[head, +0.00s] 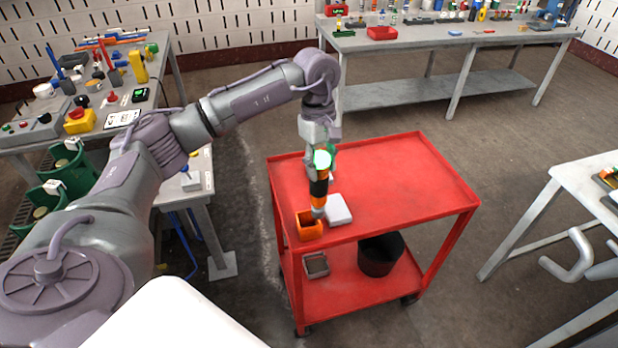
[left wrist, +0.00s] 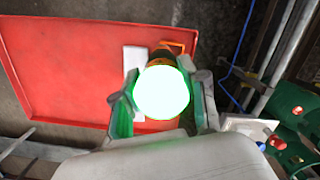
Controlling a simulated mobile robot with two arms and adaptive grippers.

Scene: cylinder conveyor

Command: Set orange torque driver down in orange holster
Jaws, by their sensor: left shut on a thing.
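The orange torque driver (head: 319,190) is upright, with an orange and black body and a glowing white-green top. My left gripper (head: 321,160) is shut on it near its top. In the left wrist view the driver's bright top (left wrist: 162,92) sits between my left gripper's fingers (left wrist: 160,108). The orange holster (head: 309,226) is an open box at the near left corner of the red cart. The driver's lower tip is at or just above the holster's far side; I cannot tell whether it is inside. In the left wrist view the holster (left wrist: 176,47) is partly hidden behind the driver. My right gripper is not in view.
The red cart's top (head: 400,180) is mostly clear. A white block (head: 338,210) stands right beside the holster and the driver. A black bin (head: 380,256) and a grey tray (head: 316,265) are on the lower shelf. A cluttered bench (head: 90,95) is at left.

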